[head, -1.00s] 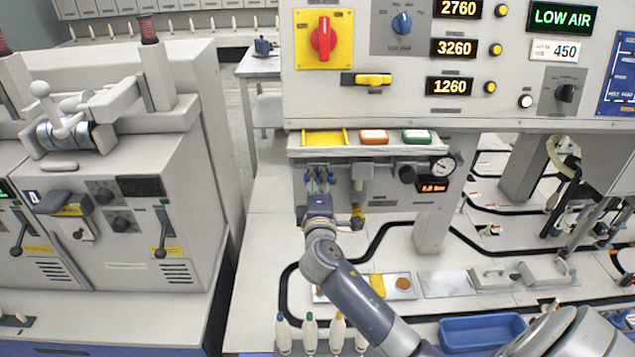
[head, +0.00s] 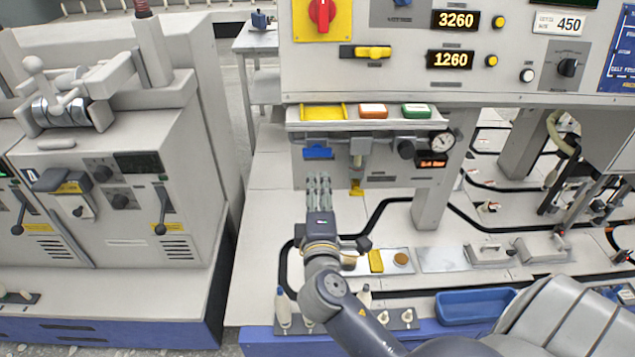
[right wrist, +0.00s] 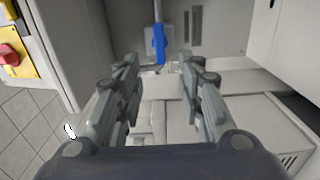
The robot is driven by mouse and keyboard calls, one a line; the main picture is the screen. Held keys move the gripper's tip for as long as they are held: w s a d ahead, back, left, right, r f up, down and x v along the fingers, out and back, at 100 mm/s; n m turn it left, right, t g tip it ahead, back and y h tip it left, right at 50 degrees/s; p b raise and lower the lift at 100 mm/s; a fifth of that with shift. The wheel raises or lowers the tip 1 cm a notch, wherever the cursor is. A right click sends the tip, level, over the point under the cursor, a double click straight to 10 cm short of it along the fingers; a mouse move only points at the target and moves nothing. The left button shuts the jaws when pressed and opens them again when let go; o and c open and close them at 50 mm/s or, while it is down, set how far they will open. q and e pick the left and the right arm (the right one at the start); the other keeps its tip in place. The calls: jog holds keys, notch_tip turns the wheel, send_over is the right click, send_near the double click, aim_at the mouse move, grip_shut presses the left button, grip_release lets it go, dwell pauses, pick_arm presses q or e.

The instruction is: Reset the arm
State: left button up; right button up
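My right gripper (head: 318,180) is in front of the machine's lower panel, with its fingers pointing toward it. In the right wrist view its two fingers (right wrist: 160,75) stand apart with nothing between them. Ahead of it is a blue part (head: 318,153) on the lower panel, which also shows in the right wrist view (right wrist: 158,42) beyond the fingertips. The gripper looks clear of that part. My right arm comes up from the bottom of the head view. My left gripper is not in view.
A rack with bobbins (head: 283,305) at the front edge is partly hidden by my arm. A blue tray (head: 472,306) lies to its right. The panel overhang (head: 375,124) is above the gripper. A grey machine (head: 110,200) stands at left.

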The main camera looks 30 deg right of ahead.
dwell(0.5)
jog(key=a+f+g+y, duration=0.1)
jog(key=a+f+y, duration=0.1)
jog(key=f, duration=0.8)
jog(key=a+f+g+y, duration=0.2)
jog(key=f, duration=0.9)
jog(key=s+a+f+m+g+y, duration=0.1)
jog(key=s+f+g+y, duration=0.15)
jog(key=f, duration=0.65)
jog(key=s+a+f+g+y, duration=0.1)
jog(key=s+f, duration=0.3)
jog(key=f, duration=0.4)
jog(key=s+a+f+m+g+y+p, duration=0.1)
jog(key=s+a+f+m+g, duration=0.2)
jog(key=s+f, duration=1.1)
jog(key=s+f+m+g, duration=0.2)
jog(key=s+f, duration=0.2)
jog(key=s, duration=0.7)
jog(key=s+d+f+m+g+y, duration=0.1)
jog(key=s+f, duration=0.4)
jog(key=s, duration=0.6)
jog(key=shift+d+m+g, duration=0.25)
jog(key=shift+m+g, duration=0.6)
jog(key=shift+m, duration=0.25)
